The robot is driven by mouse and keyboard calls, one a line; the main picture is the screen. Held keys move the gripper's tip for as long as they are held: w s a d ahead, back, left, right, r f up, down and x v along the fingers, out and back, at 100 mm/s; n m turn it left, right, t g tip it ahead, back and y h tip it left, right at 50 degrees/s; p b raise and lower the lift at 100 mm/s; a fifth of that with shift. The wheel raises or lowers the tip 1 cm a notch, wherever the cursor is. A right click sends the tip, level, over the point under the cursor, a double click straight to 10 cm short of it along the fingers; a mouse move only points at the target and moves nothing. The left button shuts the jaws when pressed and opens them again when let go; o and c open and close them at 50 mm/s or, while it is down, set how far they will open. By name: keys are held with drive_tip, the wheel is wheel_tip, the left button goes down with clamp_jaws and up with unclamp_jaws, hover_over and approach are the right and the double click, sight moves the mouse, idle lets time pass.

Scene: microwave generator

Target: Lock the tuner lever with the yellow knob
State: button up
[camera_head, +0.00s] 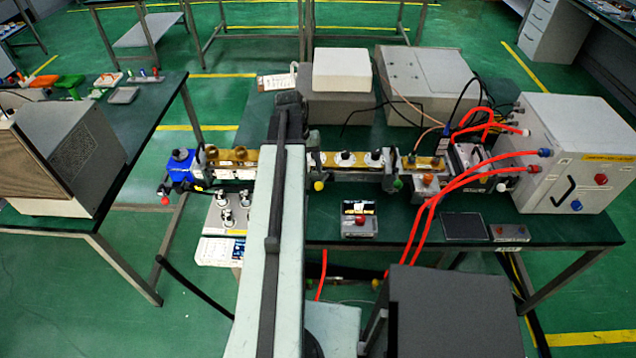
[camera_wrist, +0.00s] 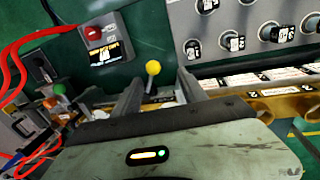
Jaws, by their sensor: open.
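The tuner lever's yellow ball knob (camera_wrist: 152,67) shows in the wrist view between the two grey fingers of my gripper (camera_wrist: 160,82), near their tips. The fingers are apart, with visible space on both sides of the knob, and I see no contact. In the head view the yellow knob (camera_head: 318,186) hangs at the front of the brass waveguide line (camera_head: 335,174), just right of my arm. My arm hides the gripper in the head view.
A green knob (camera_head: 397,183) is to the right and a red knob (camera_head: 165,200) to the left along the line. A small box with a red button (camera_head: 359,219) stands in front. Red hoses (camera_head: 430,205) run to the white cabinet (camera_head: 567,155). A knobbed panel (camera_wrist: 245,35) lies close to the right finger.

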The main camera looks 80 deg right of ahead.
sight(318, 183)
drive_tip(key=s+f+b, duration=0.1)
drive_tip(key=f+b, duration=0.1)
drive_tip(key=s+f+b, duration=0.1)
drive_tip(key=f+b, duration=0.2)
drive_tip(key=s+f+b, duration=0.1)
drive_tip(key=f+b, duration=0.2)
drive_tip(key=shift+d, duration=0.2)
drive_tip(key=shift+r, duration=0.15)
clamp_jaws()
idle(1.2)
